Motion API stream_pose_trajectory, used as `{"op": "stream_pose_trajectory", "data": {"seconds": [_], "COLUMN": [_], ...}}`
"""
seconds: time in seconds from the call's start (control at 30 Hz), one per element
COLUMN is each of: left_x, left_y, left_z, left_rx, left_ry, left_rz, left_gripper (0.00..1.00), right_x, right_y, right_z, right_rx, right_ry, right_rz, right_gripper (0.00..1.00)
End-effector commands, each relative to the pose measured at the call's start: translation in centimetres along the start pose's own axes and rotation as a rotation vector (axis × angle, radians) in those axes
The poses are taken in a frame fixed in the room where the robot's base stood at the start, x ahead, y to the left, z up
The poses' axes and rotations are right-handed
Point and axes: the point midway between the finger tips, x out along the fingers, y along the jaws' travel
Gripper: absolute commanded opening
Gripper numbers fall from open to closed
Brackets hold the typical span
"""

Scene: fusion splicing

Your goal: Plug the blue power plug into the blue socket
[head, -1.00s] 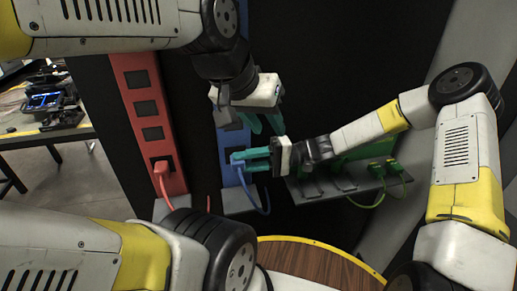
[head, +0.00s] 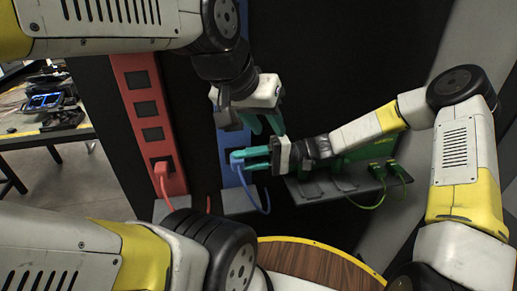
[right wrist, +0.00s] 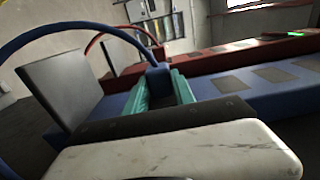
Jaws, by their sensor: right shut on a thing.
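The blue power plug (head: 236,156) is at the blue socket strip (head: 228,136), its blue cable looping down below. My right gripper (head: 243,158) is shut on the plug. In the right wrist view the plug (right wrist: 157,78) sits between the teal fingers (right wrist: 163,88), against or just off the face of the blue strip (right wrist: 232,92). I cannot tell how deep it is seated; the fingers hide its front. My left gripper (head: 265,123) hangs above and to the right of the plug, its teal fingers apart and empty.
A red strip (head: 150,115) with a red plug (head: 161,168) stands left of the blue one. Green plugs (head: 385,165) and cables sit on a grey ledge (head: 335,190) at right. A round wooden table (head: 315,262) is below.

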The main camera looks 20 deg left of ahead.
Motion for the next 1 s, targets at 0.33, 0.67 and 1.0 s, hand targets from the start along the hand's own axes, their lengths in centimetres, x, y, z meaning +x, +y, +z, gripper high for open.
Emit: {"op": "stream_pose_trajectory", "data": {"seconds": [0.33,0.67,1.0], "left_x": [0.0,0.0,0.0], "left_y": [0.0,0.0,0.0], "left_z": [0.0,0.0,0.0], "left_rx": [0.000,0.000,0.000], "left_ry": [0.000,0.000,0.000], "left_rz": [0.000,0.000,0.000], "left_gripper": [0.36,0.36,0.36], "right_x": [0.0,-0.2,-5.4], "right_y": [0.0,0.0,0.0], "right_z": [-0.4,-0.4,-0.5], "right_rx": [0.000,-0.001,-0.002], "right_ry": [0.000,0.001,0.005], "right_rz": [0.000,0.000,0.002], "right_gripper": [0.56,0.56,0.56]}}
